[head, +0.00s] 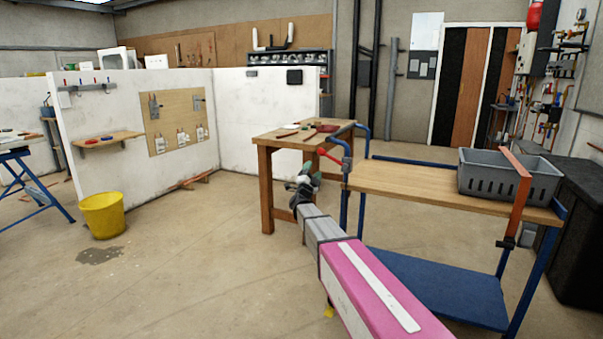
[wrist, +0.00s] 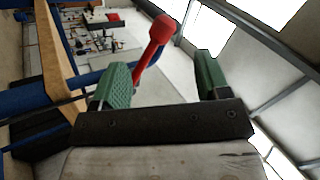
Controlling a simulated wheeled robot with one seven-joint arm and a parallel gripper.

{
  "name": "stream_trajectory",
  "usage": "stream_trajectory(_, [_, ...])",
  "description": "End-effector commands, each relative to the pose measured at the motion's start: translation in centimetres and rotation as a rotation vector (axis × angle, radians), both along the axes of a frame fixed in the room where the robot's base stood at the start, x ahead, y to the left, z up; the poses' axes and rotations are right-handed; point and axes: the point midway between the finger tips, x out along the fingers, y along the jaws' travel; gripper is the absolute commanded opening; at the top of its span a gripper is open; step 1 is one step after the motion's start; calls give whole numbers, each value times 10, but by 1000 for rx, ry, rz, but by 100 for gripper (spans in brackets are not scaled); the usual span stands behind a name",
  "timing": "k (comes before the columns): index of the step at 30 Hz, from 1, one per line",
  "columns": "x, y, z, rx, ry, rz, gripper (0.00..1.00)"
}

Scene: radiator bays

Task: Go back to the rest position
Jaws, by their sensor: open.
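My gripper (head: 309,174) is at the end of my outstretched pink and grey arm, beside the left end of the trolley in the head view. In the wrist view its two green fingers (wrist: 162,66) stand wide apart, with nothing clamped between them. A red lever with a rounded end (wrist: 153,48) shows beyond the fingers, in the gap between them. In the head view the red lever (head: 329,157) sits at the trolley's blue handle, just right of my gripper. I cannot tell whether a finger touches it.
The trolley (head: 400,186) has a wooden top, blue frame and grey crate (head: 480,178). A wooden workbench (head: 266,150) with tools stands behind my gripper. A yellow bucket (head: 103,216) stands at left by a dark floor patch. The floor between is clear.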

Motion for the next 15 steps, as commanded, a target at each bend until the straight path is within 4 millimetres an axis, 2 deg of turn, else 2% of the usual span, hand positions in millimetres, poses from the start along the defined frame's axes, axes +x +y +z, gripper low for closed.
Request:
stream_trajectory(5, [-13,1,-31,-103,198,98,69])
stream_trajectory(8, [-23,4,-57,-180,346,169,69])
stream_trajectory(11, [-39,6,-88,-262,508,242,69])
stream_trajectory(15, [-71,6,-135,-379,749,343,69])
